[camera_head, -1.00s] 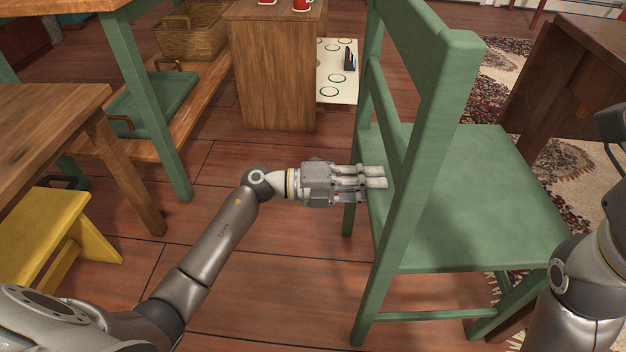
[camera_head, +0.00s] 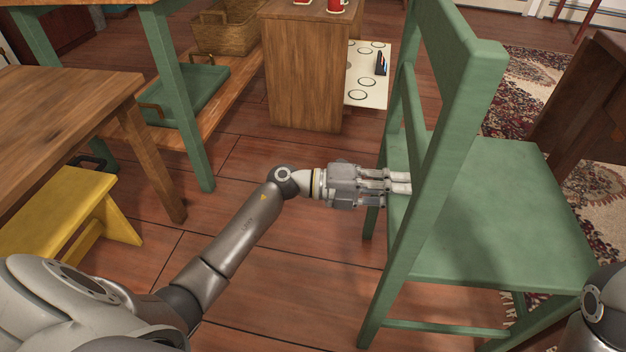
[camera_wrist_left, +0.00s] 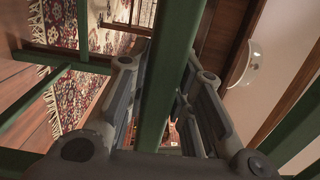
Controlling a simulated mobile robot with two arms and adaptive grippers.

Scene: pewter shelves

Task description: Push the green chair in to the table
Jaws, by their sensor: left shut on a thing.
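The green chair (camera_head: 500,200) stands on the right of the head view, with its slatted back toward my left gripper. My left gripper (camera_head: 402,184) reaches in from the left at about seat height. Its fingers are shut on a green bar of the chair back. That bar (camera_wrist_left: 168,80) runs between the fingers in the left wrist view. A dark wooden table (camera_head: 590,110) is partly in view beyond the chair at the right edge. My right gripper is out of view; only part of my right arm shows at the lower right.
A patterned rug (camera_head: 530,95) lies beyond the chair. A wooden cabinet (camera_head: 305,75) stands behind. On the left are a wooden table (camera_head: 60,100), a yellow stool (camera_head: 60,215) and a green-legged bench (camera_head: 185,110). Bare floor (camera_head: 290,270) lies left of the chair.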

